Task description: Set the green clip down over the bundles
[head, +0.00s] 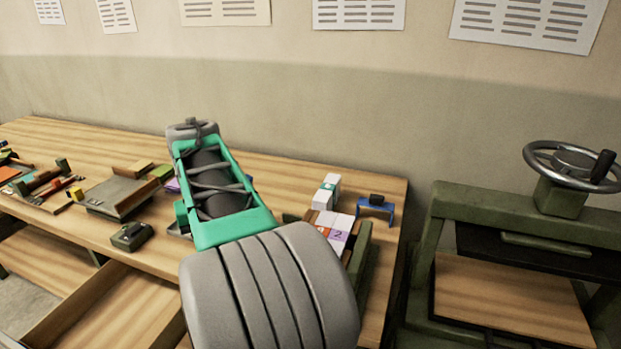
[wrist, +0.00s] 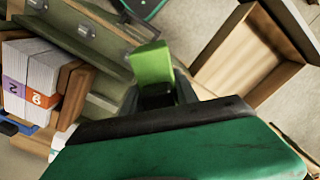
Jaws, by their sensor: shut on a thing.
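The green clip (wrist: 152,65) shows in the wrist view as a bright green block at the tips of my gripper (wrist: 158,94). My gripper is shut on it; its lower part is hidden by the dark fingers. The white paper bundles (wrist: 29,82), with purple and orange numbered labels, stand at the left of the wrist view in a wooden holder, apart from the clip. In the head view the bundles (head: 337,224) lie at the right end of the workbench. My arm hides the gripper and the clip there.
A blue clip (head: 376,204) stands behind the bundles, beside a white bundle with a green label (head: 326,191). A drawer (head: 110,312) is open at the bench front. Trays and small tools lie on the bench (head: 275,168) at left. A press with a handwheel (head: 572,160) stands right.

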